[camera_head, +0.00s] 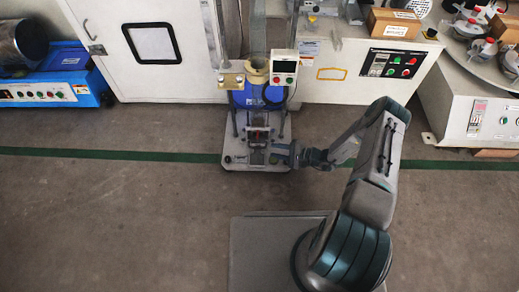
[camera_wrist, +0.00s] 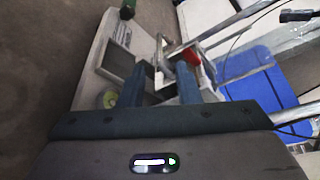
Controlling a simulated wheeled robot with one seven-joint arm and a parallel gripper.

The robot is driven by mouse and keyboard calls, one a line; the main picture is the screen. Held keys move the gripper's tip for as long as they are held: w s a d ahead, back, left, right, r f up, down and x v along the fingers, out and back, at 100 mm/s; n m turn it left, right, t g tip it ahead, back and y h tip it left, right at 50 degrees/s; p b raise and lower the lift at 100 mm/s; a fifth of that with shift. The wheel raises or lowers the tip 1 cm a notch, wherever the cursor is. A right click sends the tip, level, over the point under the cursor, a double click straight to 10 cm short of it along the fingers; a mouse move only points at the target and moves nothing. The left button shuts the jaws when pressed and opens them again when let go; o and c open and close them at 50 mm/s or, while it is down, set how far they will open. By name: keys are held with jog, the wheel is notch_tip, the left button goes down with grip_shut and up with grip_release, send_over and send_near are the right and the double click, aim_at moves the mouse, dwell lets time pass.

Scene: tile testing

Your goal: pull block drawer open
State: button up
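The test machine (camera_head: 256,110) stands on a pale base plate in front of the white cabinet, with a small block assembly low on its front. The block drawer is not clearly distinguishable in the head view. In the wrist view a metal block frame (camera_wrist: 207,67) with a red part (camera_wrist: 191,57) lies just ahead of my fingers. My gripper (camera_head: 283,154) is low at the right side of the assembly. In the wrist view my gripper (camera_wrist: 160,76) has its two blue fingers apart, with metal parts showing between them. I cannot tell whether a finger touches the frame.
The base plate (camera_head: 238,158) reaches past the assembly, with a dark panel (camera_wrist: 116,61) and a green knob (camera_wrist: 127,9) on it in the wrist view. A control box (camera_head: 285,68) hangs above. The floor (camera_head: 110,200) in front and left is clear.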

jog(key=b+x, duration=0.2)
jog(key=x, duration=0.6)
jog(key=shift+a, duration=0.15)
jog(key=shift+r, duration=0.1)
grip_shut()
